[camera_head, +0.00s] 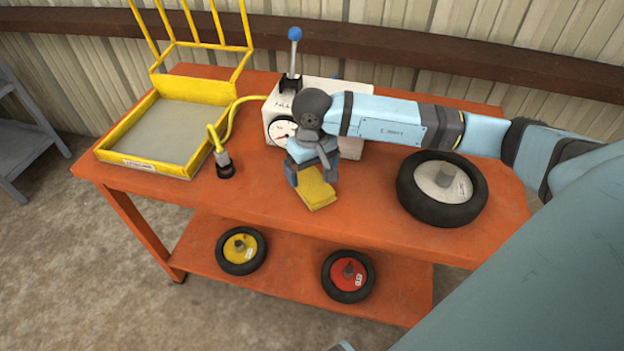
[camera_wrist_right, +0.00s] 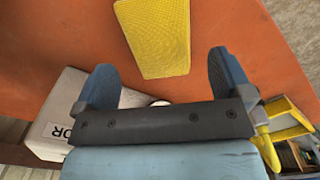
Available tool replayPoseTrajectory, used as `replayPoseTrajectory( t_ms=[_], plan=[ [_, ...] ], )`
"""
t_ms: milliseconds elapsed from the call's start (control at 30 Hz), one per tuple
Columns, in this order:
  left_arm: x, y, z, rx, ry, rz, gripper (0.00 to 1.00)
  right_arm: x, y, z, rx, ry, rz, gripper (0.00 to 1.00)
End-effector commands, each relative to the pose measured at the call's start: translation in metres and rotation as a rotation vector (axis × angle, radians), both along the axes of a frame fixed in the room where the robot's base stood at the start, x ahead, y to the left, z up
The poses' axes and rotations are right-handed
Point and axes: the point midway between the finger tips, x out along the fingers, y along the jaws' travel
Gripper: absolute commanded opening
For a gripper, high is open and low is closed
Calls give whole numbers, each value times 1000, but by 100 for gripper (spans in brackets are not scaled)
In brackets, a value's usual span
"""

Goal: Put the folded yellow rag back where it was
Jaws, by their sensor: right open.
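The folded yellow rag (camera_head: 317,192) lies on the orange bench top (camera_head: 260,195), just in front of the white machine with a dial. In the right wrist view the rag (camera_wrist_right: 158,38) appears flat, with orange bench around it. My right gripper (camera_head: 305,175) reaches in from the right and hides the rag's rear part in the head view. In the right wrist view its two fingers (camera_wrist_right: 163,72) are apart, with the rag's near edge just beyond and between them; nothing is gripped. Whether they touch the rag I cannot tell. My left gripper does not show.
The white machine (camera_head: 270,112) with a blue-knobbed lever stands behind my gripper. A yellow-framed cart or tray (camera_head: 160,135) sits at left, near a yellow hose. A black wheel (camera_head: 432,205) lies at right. Yellow-hub (camera_head: 236,252) and red-hub (camera_head: 342,276) wheels are on the lower shelf.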

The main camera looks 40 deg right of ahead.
Motion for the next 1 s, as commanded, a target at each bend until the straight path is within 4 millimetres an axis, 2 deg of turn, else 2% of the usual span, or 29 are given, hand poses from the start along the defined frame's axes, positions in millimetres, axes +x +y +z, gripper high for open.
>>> replayPoseTrajectory(
  t_ms=[33,200,400,1000],
  plan=[
    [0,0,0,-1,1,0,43,1,0,14,1,-4,2,97],
    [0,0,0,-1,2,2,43,1,0,46,0,-3,1,97],
    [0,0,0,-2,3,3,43,0,0,67,0,0,1,97],
    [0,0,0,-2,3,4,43,0,0,70,1,1,1,97]
  ],
)
